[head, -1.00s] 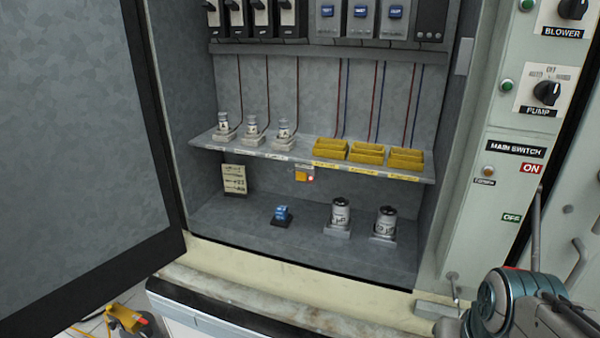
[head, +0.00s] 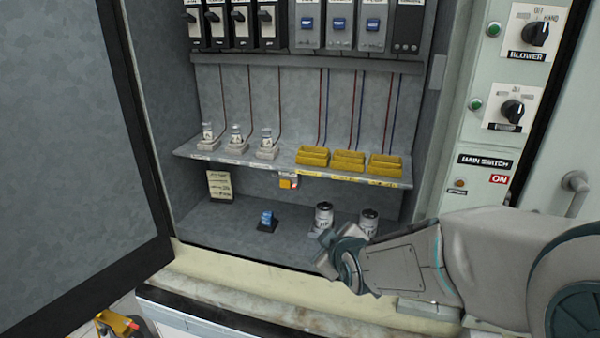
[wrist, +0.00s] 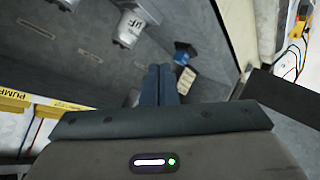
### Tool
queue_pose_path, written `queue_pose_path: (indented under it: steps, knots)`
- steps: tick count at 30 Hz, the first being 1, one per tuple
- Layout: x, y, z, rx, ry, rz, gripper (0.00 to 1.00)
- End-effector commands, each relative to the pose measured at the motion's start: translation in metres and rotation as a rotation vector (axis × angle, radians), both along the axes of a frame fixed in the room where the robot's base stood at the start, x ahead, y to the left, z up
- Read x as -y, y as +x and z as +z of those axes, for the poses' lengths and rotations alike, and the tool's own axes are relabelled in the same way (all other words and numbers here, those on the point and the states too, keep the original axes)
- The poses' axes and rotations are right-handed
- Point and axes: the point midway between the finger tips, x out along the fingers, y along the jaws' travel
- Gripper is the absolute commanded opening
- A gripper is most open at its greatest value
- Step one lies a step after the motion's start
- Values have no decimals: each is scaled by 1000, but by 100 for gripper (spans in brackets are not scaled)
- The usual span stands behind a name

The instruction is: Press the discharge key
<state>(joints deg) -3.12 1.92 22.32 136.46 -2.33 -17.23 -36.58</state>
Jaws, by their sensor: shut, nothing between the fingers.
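A small orange square key (head: 285,183) sits on a pale plate under the middle of the shelf, on the cabinet's back wall; it looks like the discharge key, but I cannot read its label. In the head view, my arm reaches in from the right, its wrist in front of the cabinet's lower edge, below and right of the key. My gripper (wrist: 160,72) is shut and empty in the wrist view. Its fingers point into the lower compartment, towards a blue part (wrist: 184,51) and a paper tag (wrist: 188,72). I cannot clearly make out the key there.
Two capacitor cans (head: 323,214) (head: 369,221) stand on the cabinet floor near my wrist, with the blue part (head: 266,217) left of them. The shelf (head: 225,158) carries small parts and yellow trays (head: 348,163). The open door (head: 70,150) bounds the left.

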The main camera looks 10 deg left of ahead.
Motion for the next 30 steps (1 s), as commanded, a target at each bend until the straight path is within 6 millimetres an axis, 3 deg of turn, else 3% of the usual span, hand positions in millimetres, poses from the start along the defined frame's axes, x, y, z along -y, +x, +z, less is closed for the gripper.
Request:
queue_pose_path:
  steps: [1, 3, 6, 10, 15, 30]
  knots:
    - [-24, 5, 6, 63, 7, 68, 0]
    - [-53, 9, 15, 165, 22, 148, 0]
    - [-87, 10, 28, 296, 48, 229, 0]
    - [-114, 7, 41, 419, 80, 286, 0]
    - [-128, 4, 49, 491, 101, 310, 0]
    - [-128, 12, 52, 498, 103, 308, 0]
